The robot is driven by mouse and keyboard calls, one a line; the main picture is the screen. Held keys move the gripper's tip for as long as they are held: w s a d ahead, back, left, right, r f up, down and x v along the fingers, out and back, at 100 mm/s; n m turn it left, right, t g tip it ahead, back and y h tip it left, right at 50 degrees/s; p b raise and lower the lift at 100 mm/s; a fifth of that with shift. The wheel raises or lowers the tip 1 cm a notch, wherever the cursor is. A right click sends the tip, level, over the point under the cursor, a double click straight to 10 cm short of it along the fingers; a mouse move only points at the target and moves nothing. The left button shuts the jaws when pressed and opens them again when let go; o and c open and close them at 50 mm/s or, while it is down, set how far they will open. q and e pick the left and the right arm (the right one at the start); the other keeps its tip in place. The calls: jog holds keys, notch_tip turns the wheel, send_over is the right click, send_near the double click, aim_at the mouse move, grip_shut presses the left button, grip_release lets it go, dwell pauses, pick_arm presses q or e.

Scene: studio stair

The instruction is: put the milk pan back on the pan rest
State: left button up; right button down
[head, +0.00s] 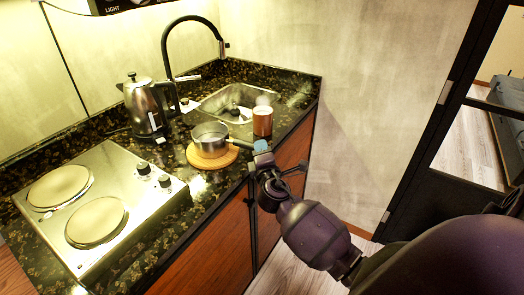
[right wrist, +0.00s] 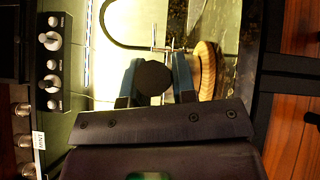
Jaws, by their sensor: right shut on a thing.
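The milk pan (head: 210,136) is a small silver pan, upright over the round wooden pan rest (head: 207,160) on the dark counter. I cannot tell whether its base touches the rest or hangs just above it. My right gripper (head: 261,147) is at the counter's front edge, shut on the pan's handle. In the right wrist view the dark round end of the handle (right wrist: 154,77) sits between the two blue fingers and hides most of the pan. The pan rest (right wrist: 207,70) shows beside the right finger. My left gripper is not in view.
A copper-coloured mug (head: 262,121) stands right of the pan, near the sink (head: 232,103) with its black tap (head: 165,45). A steel kettle (head: 146,108) stands to the left. A two-plate hob (head: 150,188) fills the near left counter.

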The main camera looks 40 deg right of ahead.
jog(key=c, duration=0.9)
grip_release()
jog(key=shift+r, duration=0.15)
jog(key=v, duration=1.2)
jog(key=s+a+f+m+g+y, duration=0.1)
jog(key=s+f+m+g+y, duration=0.1)
jog(key=s+f+m, duration=0.3)
jog(key=s+a+f+m+g+y, duration=0.1)
jog(key=s+a+f+m+y, duration=0.1)
jog(key=s+f, duration=0.4)
jog(key=s+a+f+m+g+y, duration=0.2)
jog(key=s+f+m+y, duration=0.1)
jog(key=s+f+m, duration=0.2)
jog(key=shift+s+f+m+g+y+b, duration=0.1)
jog(key=shift+f+m+g+y+b, duration=0.1)
jog(key=shift+f+m, duration=0.6)
jog(key=shift+s+f+m+g+y+b, duration=0.15)
jog(key=shift+f+m, duration=0.35)
jog(key=shift+f, duration=0.6)
